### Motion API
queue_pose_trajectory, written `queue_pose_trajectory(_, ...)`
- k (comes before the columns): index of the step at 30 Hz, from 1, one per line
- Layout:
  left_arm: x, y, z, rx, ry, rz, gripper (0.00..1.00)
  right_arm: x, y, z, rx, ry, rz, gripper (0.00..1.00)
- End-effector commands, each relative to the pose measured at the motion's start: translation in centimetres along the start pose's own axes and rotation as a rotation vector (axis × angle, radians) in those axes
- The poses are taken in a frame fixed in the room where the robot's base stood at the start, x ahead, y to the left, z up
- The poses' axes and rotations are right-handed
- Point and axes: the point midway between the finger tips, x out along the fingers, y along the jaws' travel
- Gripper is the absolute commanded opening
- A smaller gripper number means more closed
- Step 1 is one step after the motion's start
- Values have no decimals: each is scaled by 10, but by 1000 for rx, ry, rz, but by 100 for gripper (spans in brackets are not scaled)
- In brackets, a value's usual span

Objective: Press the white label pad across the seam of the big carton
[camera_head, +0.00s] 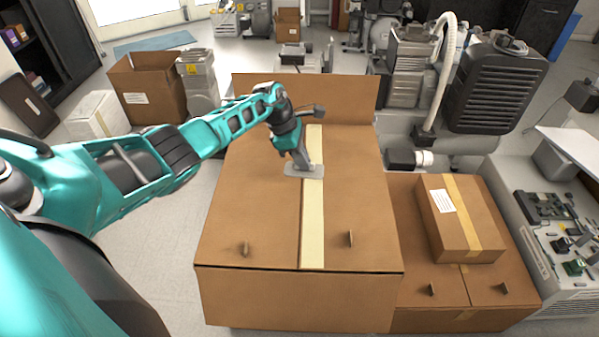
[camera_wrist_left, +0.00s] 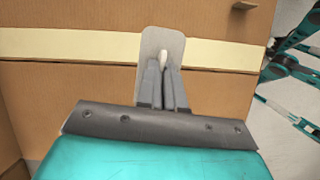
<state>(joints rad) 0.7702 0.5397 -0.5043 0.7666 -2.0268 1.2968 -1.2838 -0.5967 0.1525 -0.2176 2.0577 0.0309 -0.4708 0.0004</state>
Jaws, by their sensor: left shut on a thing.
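The big carton (camera_head: 250,222) is closed in the middle of the head view. A pale tape strip (camera_head: 313,235) runs along its top seam. My left gripper (camera_head: 303,162) is over the far half of the top, shut on the label pad (camera_head: 292,171), a small light-grey plate that lies flat across the strip. In the left wrist view the pad (camera_wrist_left: 150,42) overlaps the strip (camera_wrist_left: 70,45); the gripper fingers (camera_wrist_left: 163,68) are closed on a small whitish nub on it. I cannot tell if the pad touches the carton. My right gripper is not recognisable.
The carton's back flap (camera_head: 330,97) stands upright behind the pad. Small brown tabs (camera_head: 350,239) rise from the near top. A smaller taped carton (camera_head: 458,217) sits on another box at right. Compressors (camera_head: 495,85) stand behind it. An open box (camera_head: 148,88) stands at back left.

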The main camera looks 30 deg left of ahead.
Motion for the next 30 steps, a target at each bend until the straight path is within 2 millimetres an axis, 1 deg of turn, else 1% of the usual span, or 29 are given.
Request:
queue_pose_trajectory(1, 6, 3, -7, -39, 0, 18, 0, 3, 1, 0, -3, 6, -1, 75)
queue_pose_trajectory(6, 11, 7, -14, -96, -1, 41, 0, 5, 2, -2, -6, 16, -1, 75)
queue_pose_trajectory(11, 22, 6, -18, -95, 1, 40, 0, 10, 2, 6, -5, 13, -1, 75)
queue_pose_trajectory(18, 45, 6, -28, -93, 0, 39, 0, 20, 0, 21, -1, 1, -6, 75)
queue_pose_trajectory(24, 61, 6, -34, -92, 0, 38, 0, 23, -5, 21, 13, 6, -15, 75)
queue_pose_trajectory(30, 68, 6, -37, -91, 0, 39, 0, 25, -8, 21, 17, 7, -23, 75)
